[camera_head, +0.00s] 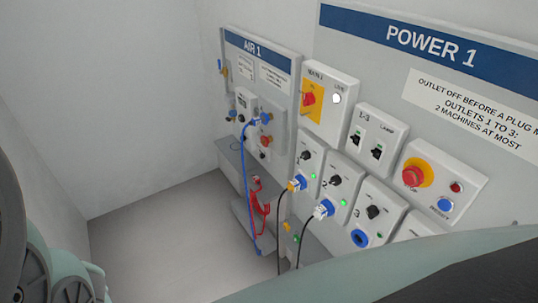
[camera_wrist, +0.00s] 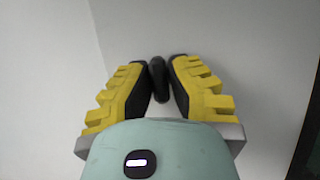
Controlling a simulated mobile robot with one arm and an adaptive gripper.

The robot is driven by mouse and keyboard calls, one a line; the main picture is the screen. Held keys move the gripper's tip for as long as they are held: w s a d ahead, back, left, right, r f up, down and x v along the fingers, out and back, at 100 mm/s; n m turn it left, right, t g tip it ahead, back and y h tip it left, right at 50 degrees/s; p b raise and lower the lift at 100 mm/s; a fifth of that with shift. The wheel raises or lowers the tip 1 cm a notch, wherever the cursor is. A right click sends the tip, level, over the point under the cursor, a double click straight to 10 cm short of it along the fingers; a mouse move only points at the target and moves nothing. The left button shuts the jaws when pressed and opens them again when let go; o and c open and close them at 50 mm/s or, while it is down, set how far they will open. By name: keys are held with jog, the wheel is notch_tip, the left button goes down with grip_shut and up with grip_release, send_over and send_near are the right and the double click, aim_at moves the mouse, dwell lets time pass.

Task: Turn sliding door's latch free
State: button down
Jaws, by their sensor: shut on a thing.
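In the wrist view my gripper (camera_wrist: 160,63) has its two yellow fingers with dark pads on either side of a dark, rounded upright piece, likely the latch (camera_wrist: 158,82). The fingers are closed on it. The sliding door cannot be made out for certain. In the head view neither my gripper nor the latch shows.
In the head view, an AIR 1 panel (camera_head: 258,45) with a blue hose (camera_head: 244,180) and a POWER 1 panel (camera_head: 350,20) with switches line the wall. A red emergency button (camera_head: 412,175) is at right. The grey floor (camera_head: 160,240) is clear.

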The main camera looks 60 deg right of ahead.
jog(key=c, duration=1)
grip_release()
jog(key=shift+r, duration=0.1)
jog(key=v, duration=1.2)
jog(key=shift+w, duration=0.1)
